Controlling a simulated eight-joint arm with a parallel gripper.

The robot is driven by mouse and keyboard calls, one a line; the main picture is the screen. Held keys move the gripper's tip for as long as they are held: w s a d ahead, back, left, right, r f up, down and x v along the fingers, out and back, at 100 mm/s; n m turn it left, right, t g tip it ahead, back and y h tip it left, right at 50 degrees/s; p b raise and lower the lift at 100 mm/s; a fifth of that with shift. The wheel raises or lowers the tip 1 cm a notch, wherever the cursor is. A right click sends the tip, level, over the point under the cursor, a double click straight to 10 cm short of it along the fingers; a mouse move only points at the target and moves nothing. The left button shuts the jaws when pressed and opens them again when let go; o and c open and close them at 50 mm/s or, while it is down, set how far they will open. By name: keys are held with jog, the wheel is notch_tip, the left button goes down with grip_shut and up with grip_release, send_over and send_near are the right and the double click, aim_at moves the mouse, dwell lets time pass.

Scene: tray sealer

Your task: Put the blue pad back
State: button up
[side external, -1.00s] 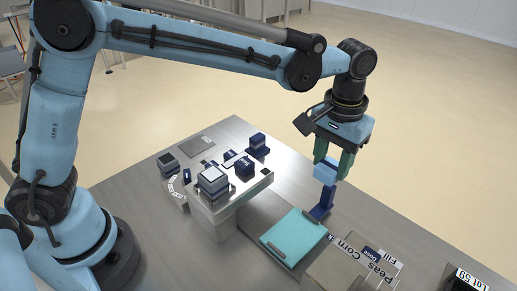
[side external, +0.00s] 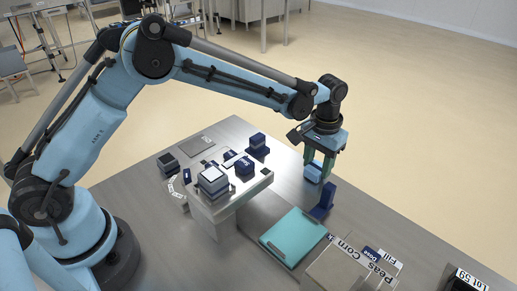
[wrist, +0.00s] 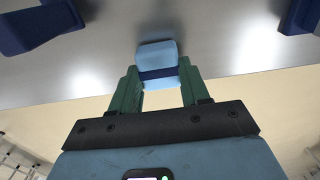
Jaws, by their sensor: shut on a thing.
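The blue pad (side external: 313,173) is light blue with a dark blue band. My gripper (side external: 320,166) is shut on it, with green fingers on either side, and holds it in the air. In the wrist view the pad (wrist: 157,54) sits between the fingertips of my gripper (wrist: 158,76), its light face sticking out past them. A dark blue upright stand (side external: 322,201) rises from the table just below and right of the pad in the side view. The pad looks apart from the stand, though the exact gap cannot be told.
A teal tray (side external: 293,237) lies in front of the stand. Label plates (side external: 372,262) reading Peas and Corn lie right of it. A raised metal platform (side external: 228,199) with several blue-and-white blocks stands to the left.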

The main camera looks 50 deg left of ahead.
aim_at(317, 166)
jog(key=shift+f, duration=0.1)
jog(key=o, duration=1.1)
notch_tip(317, 166, up, 12)
jog(key=s+a+r+t, duration=0.3)
jog(key=s+a+r, duration=0.3)
jog(key=s+a, duration=0.25)
jog(key=s+a+f+t, duration=0.2)
jog(key=s+a, duration=0.1)
jog(key=s, duration=0.2)
jog(key=s+a+f+t, duration=0.2)
jog(key=s+a+f, duration=0.1)
jog(key=s, duration=0.3)
jog(key=shift+s+f, duration=0.2)
jog(key=shift+s, duration=0.05)
